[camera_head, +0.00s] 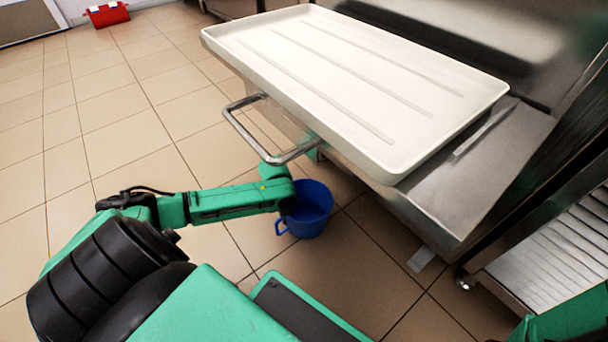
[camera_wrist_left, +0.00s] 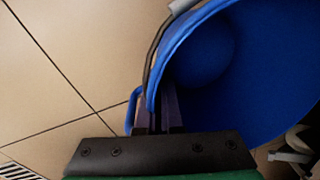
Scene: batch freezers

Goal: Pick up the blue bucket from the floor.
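The blue bucket (camera_head: 311,212) is upright below the freezer's front tray, with its handle at its lower left side. I cannot tell whether it touches the floor. My left arm reaches in from the left to its rim; the wrist hides the gripper in the head view. In the left wrist view the bucket (camera_wrist_left: 262,75) fills the upper right. There my left gripper (camera_wrist_left: 160,118) has one finger on each side of the bucket's wall, close together, and looks shut on it. My right gripper is out of view.
A steel machine with a large white tray (camera_head: 330,75) stands over the bucket's right side. Its bar handle (camera_head: 243,128) juts out just above my left wrist. A red box (camera_head: 107,14) lies far off. The tiled floor (camera_head: 120,120) at left is clear.

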